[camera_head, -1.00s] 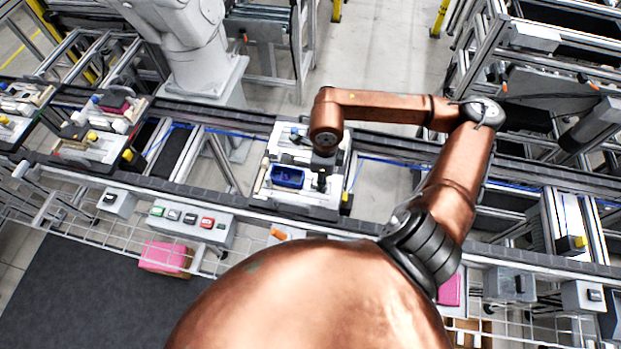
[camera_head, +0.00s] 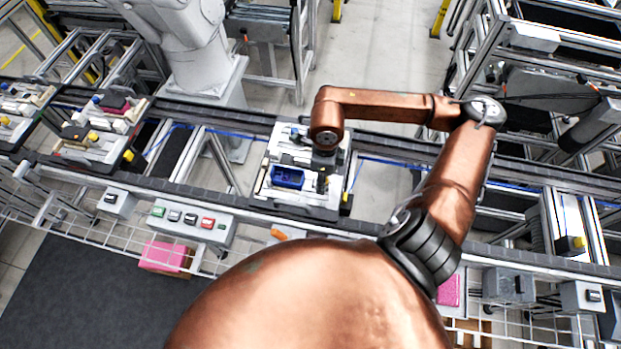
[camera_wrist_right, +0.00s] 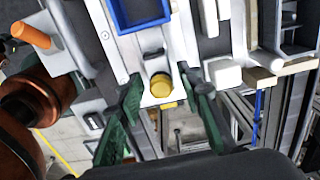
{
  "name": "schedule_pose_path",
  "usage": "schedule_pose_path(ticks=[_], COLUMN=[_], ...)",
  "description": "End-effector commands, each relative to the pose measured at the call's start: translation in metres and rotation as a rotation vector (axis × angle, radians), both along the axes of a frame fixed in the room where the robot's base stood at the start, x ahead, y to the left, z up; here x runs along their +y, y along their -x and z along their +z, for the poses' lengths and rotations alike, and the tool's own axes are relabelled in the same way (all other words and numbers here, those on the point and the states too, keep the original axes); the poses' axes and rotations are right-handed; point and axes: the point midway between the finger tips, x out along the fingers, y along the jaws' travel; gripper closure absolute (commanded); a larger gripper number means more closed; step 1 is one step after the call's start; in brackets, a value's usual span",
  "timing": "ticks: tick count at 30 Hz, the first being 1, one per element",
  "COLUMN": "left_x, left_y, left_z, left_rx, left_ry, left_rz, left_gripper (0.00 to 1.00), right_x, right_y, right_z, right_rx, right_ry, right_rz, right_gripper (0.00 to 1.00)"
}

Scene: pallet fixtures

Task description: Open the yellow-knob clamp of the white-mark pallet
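A pallet (camera_head: 335,207) with a blue bin (camera_head: 288,178) stands on the conveyor at the middle of the head view. In the right wrist view, a yellow knob (camera_wrist_right: 161,86) with a dark part behind it sits below the blue bin (camera_wrist_right: 140,12). My right gripper (camera_wrist_right: 160,82) is open, with one green finger on each side of the knob; I cannot tell whether either touches it. My right wrist hides the knob in the head view, where the gripper (camera_head: 322,182) points down over the pallet. I cannot make out a white mark for certain. My left gripper is out of view.
Other pallets with yellow knobs (camera_head: 93,136) stand at the left on the conveyor (camera_head: 225,190). A button box (camera_head: 190,219) is mounted on the front side. In the right wrist view, an orange cylinder (camera_wrist_right: 31,35) is at the upper left and a white block (camera_wrist_right: 225,74) is right of the fingers.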

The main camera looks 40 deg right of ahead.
Motion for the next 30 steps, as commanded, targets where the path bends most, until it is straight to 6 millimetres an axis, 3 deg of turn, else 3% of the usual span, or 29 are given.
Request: schedule_pose_path(ticks=[30], left_x=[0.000], left_y=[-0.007], left_z=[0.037], left_rx=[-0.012], left_ry=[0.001], left_rz=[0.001], left_gripper=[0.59], right_x=[0.000], right_y=[0.000], right_z=[0.074], right_rx=[0.000], right_ry=[0.000], right_rz=[0.000], right_gripper=[0.67])
